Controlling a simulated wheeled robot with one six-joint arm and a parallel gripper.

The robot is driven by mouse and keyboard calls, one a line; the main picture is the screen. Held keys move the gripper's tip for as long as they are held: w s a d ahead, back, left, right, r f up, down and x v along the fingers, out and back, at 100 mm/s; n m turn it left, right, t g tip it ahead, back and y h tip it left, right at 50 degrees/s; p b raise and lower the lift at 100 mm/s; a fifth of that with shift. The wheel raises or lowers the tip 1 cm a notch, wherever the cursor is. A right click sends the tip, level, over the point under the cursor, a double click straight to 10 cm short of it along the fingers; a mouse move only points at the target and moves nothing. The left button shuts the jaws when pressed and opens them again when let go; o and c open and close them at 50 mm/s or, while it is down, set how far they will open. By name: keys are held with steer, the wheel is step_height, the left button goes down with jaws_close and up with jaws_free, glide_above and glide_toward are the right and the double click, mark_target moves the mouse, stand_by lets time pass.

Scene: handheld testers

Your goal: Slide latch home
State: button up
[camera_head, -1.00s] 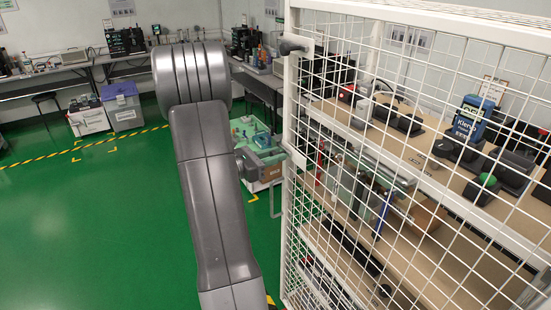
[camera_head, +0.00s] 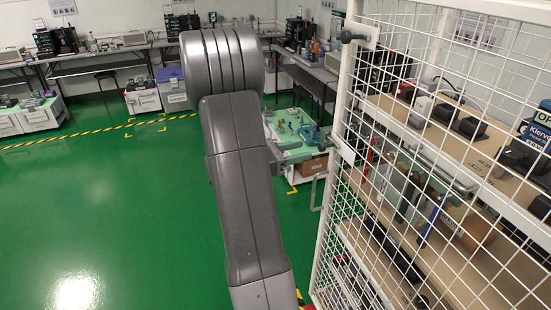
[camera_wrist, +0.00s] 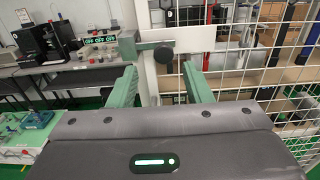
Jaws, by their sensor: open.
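The latch shows in the wrist view as a dark round knob (camera_wrist: 163,53) beside a white plate (camera_wrist: 190,40) on the white cage post. My gripper (camera_wrist: 160,66) is open, with one green finger to the left of the knob and one to its right. Nothing is held between the fingers. I cannot tell whether either finger touches the latch. In the head view my arm hides most of the gripper. The white mesh cage door (camera_head: 420,150) stands at the right there, with a dark knob (camera_head: 352,36) near its top and a pull handle (camera_head: 315,192) lower on its edge.
Shelves (camera_head: 405,255) with tools stand behind the mesh. A cart (camera_head: 305,175) with a green top stands beyond my arm. Workbenches (camera_head: 95,58) line the back wall. The green floor (camera_head: 110,210) at left is clear.

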mark_target(319, 148)
steer(key=v, duration=0.6)
steer(key=shift+a+b, duration=0.35)
steer(key=shift+b, duration=0.1)
steer(key=shift+s, duration=0.1)
steer(key=p+x, duration=0.2)
steer(key=x, duration=1.2)
steer(key=shift+p, duration=0.4)
steer(key=shift+s+f, duration=0.15)
